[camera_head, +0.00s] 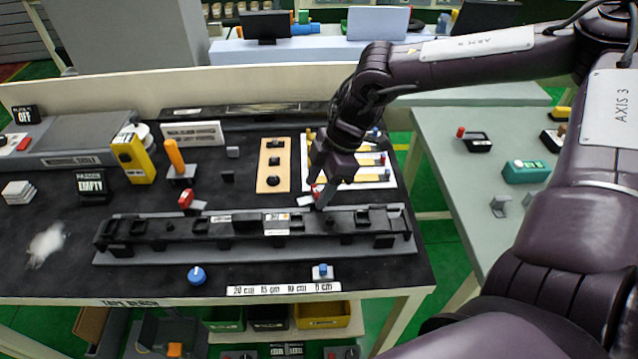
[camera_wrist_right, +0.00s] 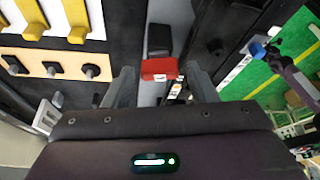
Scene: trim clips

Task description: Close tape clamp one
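A long black trim strip (camera_head: 240,223) lies in a grey fixture along the front of the dark bench. A red-ended clamp (camera_head: 186,199) stands behind its left part. Another red-ended clamp (camera_head: 317,190) stands behind its right part, partly hidden by my right gripper (camera_head: 322,194). In the right wrist view its red end (camera_wrist_right: 160,69) with a small white mark shows between the fingers of my right gripper (camera_wrist_right: 160,85). The fingers are apart, with gaps on both sides of the red end. I cannot read which clamp is number one. My left gripper is out of view.
Behind the strip stand an orange-handled tool (camera_head: 175,157), a tan board (camera_head: 273,165) and a white board (camera_head: 372,165) with yellow pieces. A blue knob (camera_head: 196,275) and a length scale (camera_head: 283,289) sit at the front edge. A side table (camera_head: 460,195) stands right.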

